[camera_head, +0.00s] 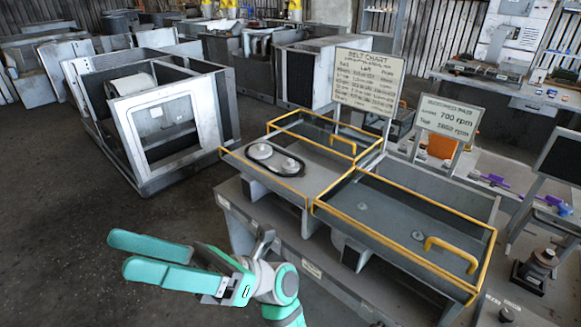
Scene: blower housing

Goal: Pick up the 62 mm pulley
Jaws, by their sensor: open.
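My gripper (120,254) has two teal fingers spread apart with nothing between them. It is at the lower left, over the floor and away from the bench. Two light-grey discs that look like pulleys, a left one (261,151) and a right one (290,166), lie in the left yellow-edged bay with a black belt (275,169) around them. A dark stepped round part (541,259) stands on a block at the right edge. No size mark is readable on any of these, so I cannot tell which is the 62 mm pulley.
The right bay (400,226) has a yellow handle (452,252) and two small round fittings. A belt chart sign (368,80) and an rpm sign (449,117) stand behind the bays. A metal housing (165,125) stands at the left. The floor (60,220) at lower left is clear.

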